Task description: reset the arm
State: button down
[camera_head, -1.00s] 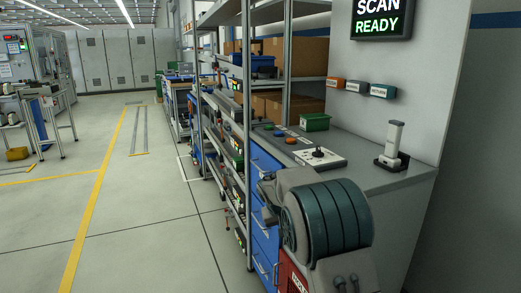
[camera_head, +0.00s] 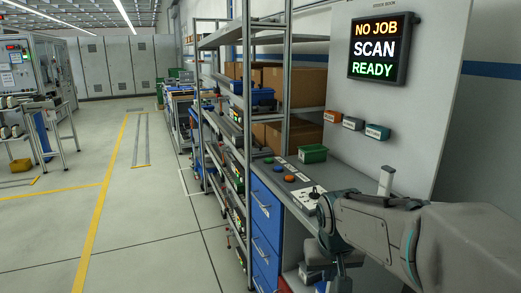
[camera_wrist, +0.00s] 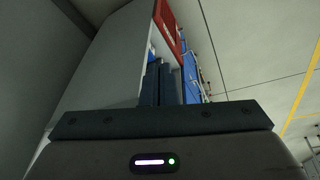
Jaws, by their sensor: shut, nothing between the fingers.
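My gripper (camera_wrist: 165,80) shows in the wrist view with its two dark fingers close together and nothing between them. In the head view my grey arm reaches in from the lower right and lies in front of the workbench (camera_head: 272,166), covering part of its top. A dark part at the arm's lower end may be the gripper, but its fingers are not clear there. In the wrist view the fingers point past a grey panel, with red and blue surfaces beyond and the floor at the right.
Blue drawers (camera_head: 266,211) sit under the bench. A green bin (camera_head: 313,154), coloured buttons and a white scanner (camera_head: 386,180) are on top. A lit sign (camera_head: 380,48) reads NO JOB, SCAN, READY. Shelving (camera_head: 238,130) stands left of the bench. The floor aisle (camera_head: 150,220) at left is clear.

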jog(key=s+r+p, duration=0.5)
jog(key=s+p, duration=0.1)
jog(key=s, duration=0.7)
jog(key=shift+g+y, duration=0.3)
jog(key=shift+y, duration=0.1)
